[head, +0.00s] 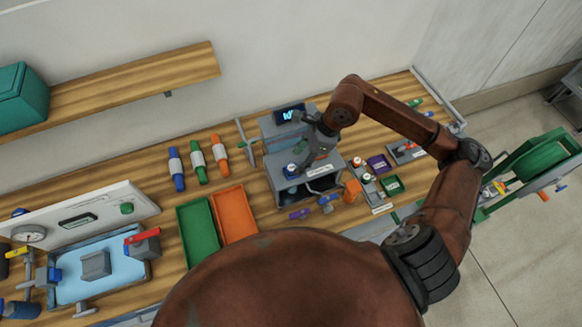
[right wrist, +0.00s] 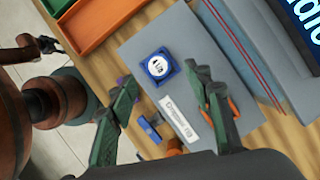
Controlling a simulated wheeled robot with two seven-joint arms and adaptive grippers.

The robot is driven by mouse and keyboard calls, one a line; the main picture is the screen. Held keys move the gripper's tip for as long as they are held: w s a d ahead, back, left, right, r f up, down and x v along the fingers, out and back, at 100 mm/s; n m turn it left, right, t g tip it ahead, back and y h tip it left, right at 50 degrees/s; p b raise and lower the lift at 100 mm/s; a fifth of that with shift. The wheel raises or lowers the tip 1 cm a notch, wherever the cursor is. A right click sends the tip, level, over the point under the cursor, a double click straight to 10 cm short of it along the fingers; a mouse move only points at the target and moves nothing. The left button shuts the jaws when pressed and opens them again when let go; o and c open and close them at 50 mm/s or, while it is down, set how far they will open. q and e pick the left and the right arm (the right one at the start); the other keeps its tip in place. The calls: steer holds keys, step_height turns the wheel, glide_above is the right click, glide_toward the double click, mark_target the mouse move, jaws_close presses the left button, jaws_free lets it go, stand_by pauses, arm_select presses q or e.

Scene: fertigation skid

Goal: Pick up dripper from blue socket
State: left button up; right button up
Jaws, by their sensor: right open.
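The blue socket (right wrist: 151,73) is on the grey top plate of the test unit. A dripper with a round white top (right wrist: 160,65) sits in it. In the head view the dripper and socket (head: 291,170) show small, just beside my right gripper (head: 304,166). In the right wrist view my right gripper (right wrist: 162,77) is open, its two dark green fingers on either side of the socket's line of sight. Nothing is between the fingers; the dripper looks apart from them, but I cannot tell the exact height gap. My left gripper is not in view.
The grey unit (head: 265,143) has a lit display (head: 289,114) behind the plate. A green tray (head: 199,230) and an orange tray (head: 233,214) lie to its left. A white label (right wrist: 179,120) is on the plate.

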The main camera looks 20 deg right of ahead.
mark_target(292, 167)
steer(key=x, duration=0.3)
steer(key=shift+a+f+p, duration=0.3)
steer(key=shift+p, duration=0.1)
steer(key=shift+f, duration=0.25)
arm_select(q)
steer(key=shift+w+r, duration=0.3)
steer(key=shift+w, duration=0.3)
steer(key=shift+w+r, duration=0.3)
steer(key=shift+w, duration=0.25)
arm_select(e)
steer(key=shift+c, duration=0.2)
steer(key=c, duration=0.6)
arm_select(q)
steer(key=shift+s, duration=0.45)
arm_select(e)
steer(key=c, duration=0.3)
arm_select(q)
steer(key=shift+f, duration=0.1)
arm_select(e)
steer(key=shift+r, duration=0.1)
steer(key=shift+c, duration=0.2)
